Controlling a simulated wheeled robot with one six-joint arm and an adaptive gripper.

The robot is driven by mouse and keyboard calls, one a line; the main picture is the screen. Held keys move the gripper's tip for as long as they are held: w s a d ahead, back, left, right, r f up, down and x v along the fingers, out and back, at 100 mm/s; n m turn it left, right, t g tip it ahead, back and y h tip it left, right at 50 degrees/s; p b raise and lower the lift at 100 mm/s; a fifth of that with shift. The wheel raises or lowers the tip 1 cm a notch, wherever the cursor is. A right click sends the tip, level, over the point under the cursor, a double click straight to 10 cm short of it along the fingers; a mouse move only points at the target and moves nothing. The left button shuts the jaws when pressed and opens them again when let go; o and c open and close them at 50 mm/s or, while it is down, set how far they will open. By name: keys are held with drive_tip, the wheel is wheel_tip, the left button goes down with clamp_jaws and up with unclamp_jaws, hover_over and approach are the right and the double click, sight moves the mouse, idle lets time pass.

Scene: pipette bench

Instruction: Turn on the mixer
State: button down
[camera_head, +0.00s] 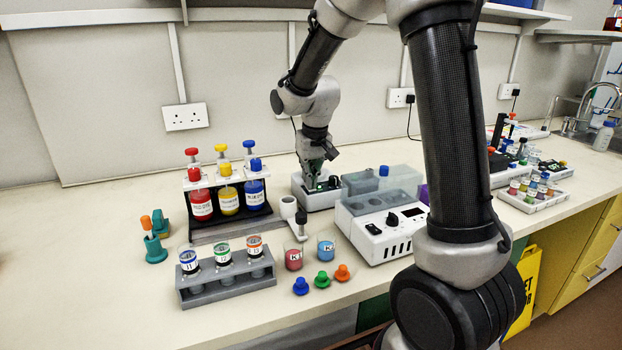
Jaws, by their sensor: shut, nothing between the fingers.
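My gripper (321,181) points down at the back middle of the bench, its fingers shut with nothing between them. It is over a low white device (320,202) with a dark top, which may be the mixer. The fingers hide part of that top, and I cannot tell whether they touch it. A larger white unit (373,246) with a black knob, a small dark display, side vents and a clear lid stands to its right. I cannot tell from labels which of the two is the mixer, nor whether either is on.
A rack (232,228) of red, yellow and blue bottles stands left. A grey vial rack (228,293), a red beaker (293,258), a blue beaker (326,251) and coloured stoppers (321,280) are in front. My arm hides part of the right side. The front left bench is clear.

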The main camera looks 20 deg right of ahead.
drive_tip(key=shift+w+r, duration=0.1)
drive_tip(key=shift+w, duration=0.1)
drive_tip(key=shift+r, duration=0.3)
drive_tip(key=s+v, duration=0.2)
drive_tip(key=v, duration=1.1)
drive_tip(key=shift+f, duration=0.3)
drive_tip(key=shift+s, duration=0.15)
